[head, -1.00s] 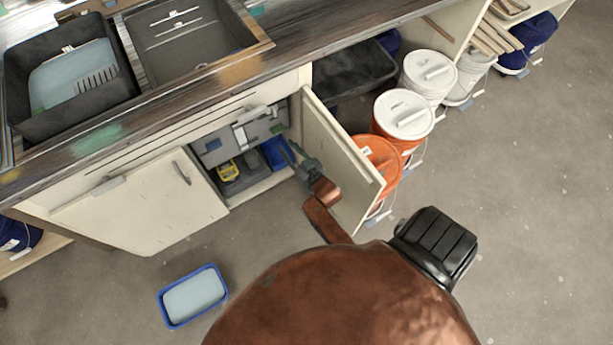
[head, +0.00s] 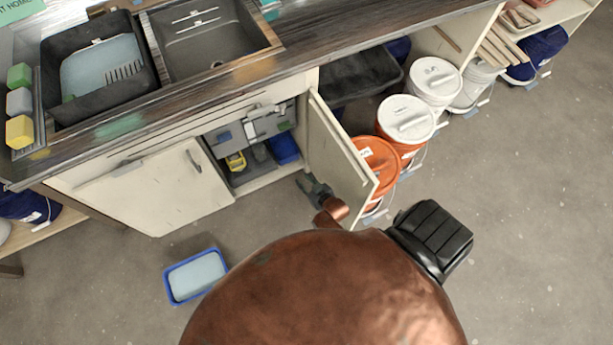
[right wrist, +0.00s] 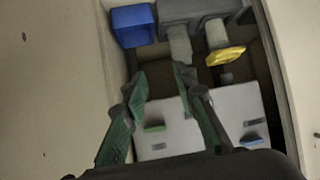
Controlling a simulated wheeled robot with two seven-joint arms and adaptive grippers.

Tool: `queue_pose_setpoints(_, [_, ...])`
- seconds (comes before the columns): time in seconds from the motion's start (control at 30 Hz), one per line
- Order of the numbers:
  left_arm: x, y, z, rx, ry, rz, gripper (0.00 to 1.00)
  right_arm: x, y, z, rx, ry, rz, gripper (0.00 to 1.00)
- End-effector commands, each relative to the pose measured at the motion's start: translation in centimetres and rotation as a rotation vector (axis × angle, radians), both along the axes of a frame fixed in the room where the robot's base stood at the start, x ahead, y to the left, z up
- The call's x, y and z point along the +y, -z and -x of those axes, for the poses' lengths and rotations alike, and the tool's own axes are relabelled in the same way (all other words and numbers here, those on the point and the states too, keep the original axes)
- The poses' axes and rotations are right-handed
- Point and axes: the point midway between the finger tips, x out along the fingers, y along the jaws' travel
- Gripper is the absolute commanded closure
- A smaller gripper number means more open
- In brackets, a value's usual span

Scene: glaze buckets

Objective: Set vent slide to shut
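A grey panel unit (head: 240,131) sits high inside the open cabinet under the counter. It bears small coloured tabs. In the right wrist view the unit shows as pale plates, with a green tab (right wrist: 155,128) on the left and a blue tab (right wrist: 251,140) on the right. I cannot tell which part is the vent slide or its setting. My right gripper (head: 312,186) is outside the cabinet, beside the open door and apart from the panel. In the right wrist view its fingers (right wrist: 159,83) are spread with nothing between them. My left gripper is not in view.
The open cabinet door (head: 340,150) stands right of my right gripper. A blue bin (head: 284,148) and a yellow item (head: 236,161) lie low in the cabinet. Orange and white buckets (head: 405,120) stand beyond the door. A blue tray (head: 196,275) is on the floor.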

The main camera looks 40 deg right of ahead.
Motion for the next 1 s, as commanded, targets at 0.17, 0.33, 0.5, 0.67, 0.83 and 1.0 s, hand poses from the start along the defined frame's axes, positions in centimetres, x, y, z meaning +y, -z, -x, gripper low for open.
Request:
queue_pose_setpoints(0.17, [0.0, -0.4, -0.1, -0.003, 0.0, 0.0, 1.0, 0.1, 0.6, 0.8, 0.019, -0.004, -0.001, 0.74])
queue_pose_setpoints(0.33, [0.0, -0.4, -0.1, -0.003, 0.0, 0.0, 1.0, 0.1, 0.7, 0.9, 0.022, -0.004, 0.0, 0.74])
queue_pose_setpoints(0.5, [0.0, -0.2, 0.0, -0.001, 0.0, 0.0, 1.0, 0.1, 0.6, 0.7, 0.018, -0.004, 0.0, 0.74])
queue_pose_setpoints(0.67, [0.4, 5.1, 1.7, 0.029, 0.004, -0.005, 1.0, -0.6, -2.4, -3.2, -0.085, 0.019, 0.004, 0.74])
queue_pose_setpoints(0.83, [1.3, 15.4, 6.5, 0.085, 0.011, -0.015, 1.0, -2.9, -10.5, -9.6, -0.303, 0.076, 0.023, 0.74])
queue_pose_setpoints(1.0, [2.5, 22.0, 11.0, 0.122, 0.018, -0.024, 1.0, -5.0, -18.3, -12.4, -0.48, 0.126, 0.047, 0.74])
